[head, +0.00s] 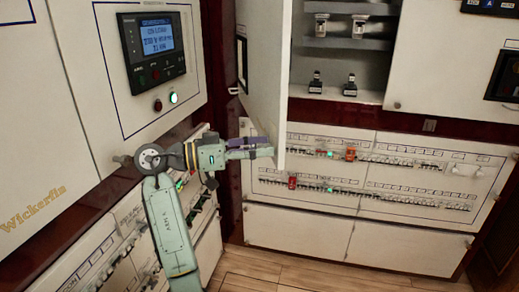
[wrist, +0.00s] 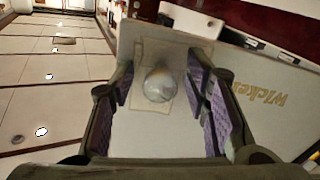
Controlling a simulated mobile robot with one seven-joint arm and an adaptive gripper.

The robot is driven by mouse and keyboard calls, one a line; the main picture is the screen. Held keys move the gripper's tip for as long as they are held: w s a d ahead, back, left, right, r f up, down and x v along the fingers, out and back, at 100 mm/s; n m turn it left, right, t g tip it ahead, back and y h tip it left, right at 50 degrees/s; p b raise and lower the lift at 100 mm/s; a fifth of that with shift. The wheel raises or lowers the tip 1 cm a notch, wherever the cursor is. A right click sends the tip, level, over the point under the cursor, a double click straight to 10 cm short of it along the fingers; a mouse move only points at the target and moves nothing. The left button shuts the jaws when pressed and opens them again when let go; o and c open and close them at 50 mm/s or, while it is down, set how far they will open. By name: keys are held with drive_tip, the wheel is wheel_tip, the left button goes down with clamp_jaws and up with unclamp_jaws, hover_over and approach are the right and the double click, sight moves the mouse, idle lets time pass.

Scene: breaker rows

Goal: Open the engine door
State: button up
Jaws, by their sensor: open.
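A white cabinet door (head: 265,75) stands swung open in the head view, showing shelves behind it; no label naming it the engine door is readable. My gripper (head: 256,148) is at the door's lower free edge. In the wrist view my gripper (wrist: 166,72) is open, with purple pads on both sides of a white panel (wrist: 155,135) that looks like this door. A round knob (wrist: 158,85) on the panel shows between the fingers, with gaps on both sides. Whether anything touches the knob cannot be told. The knob is hidden in the head view.
A panel with a lit display (head: 155,48) stands on the left, above breaker rows. Shelves (head: 345,95) with black-based fittings are behind the open door. A breaker panel (head: 370,175) lies below. Another closed white door (head: 440,60) is at right. Wooden floor (head: 300,275) is clear.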

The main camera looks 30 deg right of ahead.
sight(274, 107)
wheel_tip(274, 107, up, 10)
drive_tip(key=shift+f, duration=0.1)
idle(0.4)
drive_tip(key=shift+c, duration=0.4)
